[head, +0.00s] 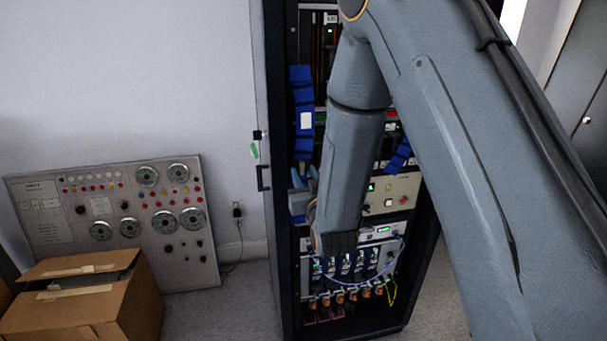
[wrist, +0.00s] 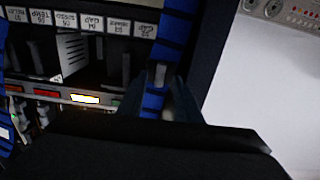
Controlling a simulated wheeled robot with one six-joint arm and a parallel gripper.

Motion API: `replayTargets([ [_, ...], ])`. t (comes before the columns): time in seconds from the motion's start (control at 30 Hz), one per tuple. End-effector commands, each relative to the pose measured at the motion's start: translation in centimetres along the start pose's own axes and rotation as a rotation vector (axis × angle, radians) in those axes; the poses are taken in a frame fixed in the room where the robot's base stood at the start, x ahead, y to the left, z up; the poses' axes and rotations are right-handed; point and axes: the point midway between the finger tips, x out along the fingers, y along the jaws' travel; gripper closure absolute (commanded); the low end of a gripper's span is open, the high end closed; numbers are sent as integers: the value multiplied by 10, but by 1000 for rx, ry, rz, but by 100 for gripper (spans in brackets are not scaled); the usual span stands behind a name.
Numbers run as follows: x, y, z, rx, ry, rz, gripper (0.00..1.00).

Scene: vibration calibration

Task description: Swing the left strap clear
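The left strap (head: 302,110) is a blue segmented band with a white label, hanging down the left front of the rack. Its lower part runs behind my arm. In the wrist view the blue strap (wrist: 174,35) runs down to my gripper (wrist: 168,88), whose grey fingers are at the strap. I cannot tell whether they are closed on it. In the head view my gripper (head: 300,192) is beside the rack's left edge, largely hidden by my forearm. Another blue strap (head: 398,157) shows at the right of the rack, partly behind my arm.
The dark rack (head: 280,200) holds instruments, with cables (head: 370,290) low in front. A door handle (head: 263,178) is at its left edge. A grey control panel (head: 130,225) leans on the wall, with a cardboard box (head: 90,305) before it. Floor between box and rack is clear.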

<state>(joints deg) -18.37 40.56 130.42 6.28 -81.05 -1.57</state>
Motion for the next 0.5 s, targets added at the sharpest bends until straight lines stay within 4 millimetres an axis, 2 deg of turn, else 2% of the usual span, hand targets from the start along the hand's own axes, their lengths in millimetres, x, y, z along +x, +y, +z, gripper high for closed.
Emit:
replayTargets([
  [0.3, -50, 0, 1, 0, 1, -1, 69],
  [0.5, -63, 0, 0, 0, 1, 0, 69],
])
